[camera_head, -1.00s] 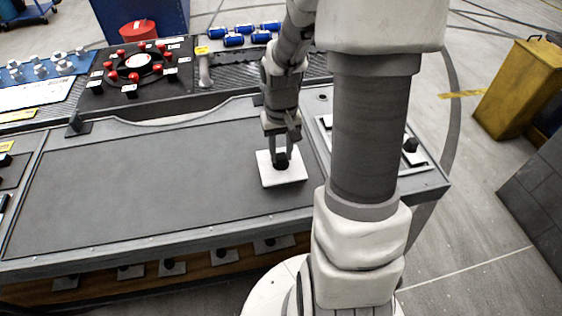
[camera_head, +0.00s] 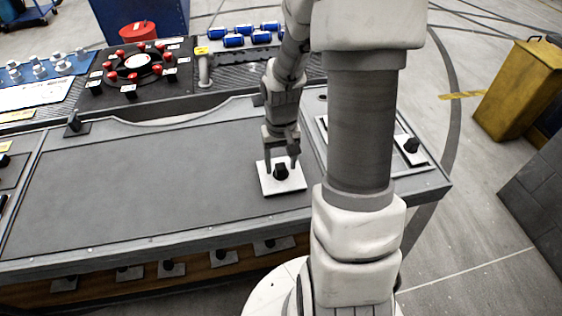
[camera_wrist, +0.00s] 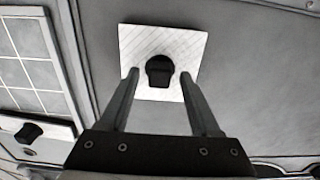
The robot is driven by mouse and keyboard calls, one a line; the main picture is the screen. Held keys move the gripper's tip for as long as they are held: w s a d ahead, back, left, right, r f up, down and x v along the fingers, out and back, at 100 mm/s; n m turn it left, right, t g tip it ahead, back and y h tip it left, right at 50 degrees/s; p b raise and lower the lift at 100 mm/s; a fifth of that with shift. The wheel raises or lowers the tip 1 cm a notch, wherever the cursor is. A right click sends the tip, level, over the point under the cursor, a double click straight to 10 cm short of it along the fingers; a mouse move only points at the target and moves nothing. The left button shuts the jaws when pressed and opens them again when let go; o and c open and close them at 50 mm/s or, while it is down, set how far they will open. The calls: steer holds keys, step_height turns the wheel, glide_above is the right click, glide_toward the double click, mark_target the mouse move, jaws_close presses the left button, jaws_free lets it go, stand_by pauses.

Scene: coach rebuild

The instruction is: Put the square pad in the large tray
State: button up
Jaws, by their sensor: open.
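The square pad (camera_head: 270,187) is a white plate with a black knob on top. It lies flat at the right end of the wide, shallow grey tray (camera_head: 140,185), which looks like the large tray. In the wrist view the pad (camera_wrist: 190,48) sits whole on the grey surface, inside the tray's edge line. My gripper (camera_head: 282,165) is open above the pad. In the wrist view its fingers (camera_wrist: 160,75) stand apart on either side of the knob, with gaps showing, and hold nothing.
A smaller white-gridded tray (camera_wrist: 22,58) lies beside the grey one, partly hidden by my arm in the head view. A similar small knobbed pad (camera_head: 411,150) sits at its right. Another knob (camera_head: 74,122) stands at the back left. The rest of the grey tray is clear.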

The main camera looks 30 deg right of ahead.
mark_target(280, 168)
step_height(280, 168, up, 12)
steer(key=p, duration=0.2)
steer(key=shift+r, duration=0.15)
stand_by(0.5)
steer(key=s+a+r+n+t, duration=0.3)
steer(key=s+a+r+t, duration=0.2)
steer(key=s+a+r, duration=0.5)
step_height(280, 168, up, 4)
steer(key=shift+s+a+f+t, duration=0.1)
steer(key=shift+s+a+t, duration=0.2)
steer(key=shift+s, duration=0.9)
steer(key=shift+d, duration=0.15)
